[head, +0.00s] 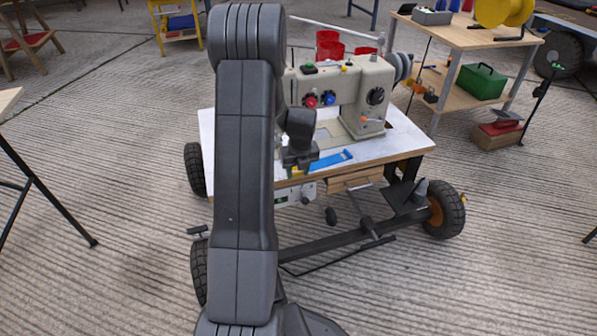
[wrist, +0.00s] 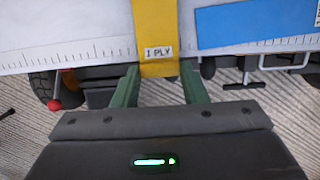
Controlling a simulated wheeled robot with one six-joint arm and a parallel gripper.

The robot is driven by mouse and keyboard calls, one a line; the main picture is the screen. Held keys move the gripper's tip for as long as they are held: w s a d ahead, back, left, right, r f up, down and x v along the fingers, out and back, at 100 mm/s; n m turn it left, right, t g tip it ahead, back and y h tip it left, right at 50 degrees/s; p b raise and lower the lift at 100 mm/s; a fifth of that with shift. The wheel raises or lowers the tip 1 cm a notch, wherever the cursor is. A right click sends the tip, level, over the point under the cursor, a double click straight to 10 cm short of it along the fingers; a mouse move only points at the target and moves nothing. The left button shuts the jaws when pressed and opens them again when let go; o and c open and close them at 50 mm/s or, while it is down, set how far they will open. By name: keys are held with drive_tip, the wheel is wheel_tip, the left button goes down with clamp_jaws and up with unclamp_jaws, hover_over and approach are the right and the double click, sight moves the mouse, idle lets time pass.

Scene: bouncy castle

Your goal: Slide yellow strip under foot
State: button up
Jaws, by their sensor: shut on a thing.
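The yellow strip (wrist: 157,30), labelled "I PLY", runs away from me over the table's front edge in the wrist view. My gripper (wrist: 160,70) has its green fingers on both sides of the strip's near end, shut on it. In the head view my gripper (head: 300,152) is at the front of the sewing table, and only a small bit of yellow shows beneath it. The beige sewing machine (head: 345,85) stands on the white tabletop (head: 385,145). Its foot is hidden behind my arm in the head view and is out of the wrist view.
A blue strip (head: 331,161) lies to the right of the yellow one; it also shows in the wrist view (wrist: 255,25). A ruler scale (wrist: 70,55) runs along the table's front edge. The table stands on a wheeled frame (head: 335,245). A wooden shelf cart (head: 465,45) stands behind right.

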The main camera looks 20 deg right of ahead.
sight(294, 168)
drive_tip(key=shift+w+d, duration=0.1)
drive_tip(key=shift+w, duration=1.35)
drive_tip(key=shift+w+r, duration=0.15)
drive_tip(key=shift+w, duration=0.2)
drive_tip(key=shift+w+d+p, duration=0.1)
drive_tip(key=shift+w+p, duration=0.45)
drive_tip(key=shift+w, duration=0.65)
drive_tip(key=shift+f, duration=0.25)
drive_tip(key=o, duration=0.9)
drive_tip(key=shift+c, duration=0.2)
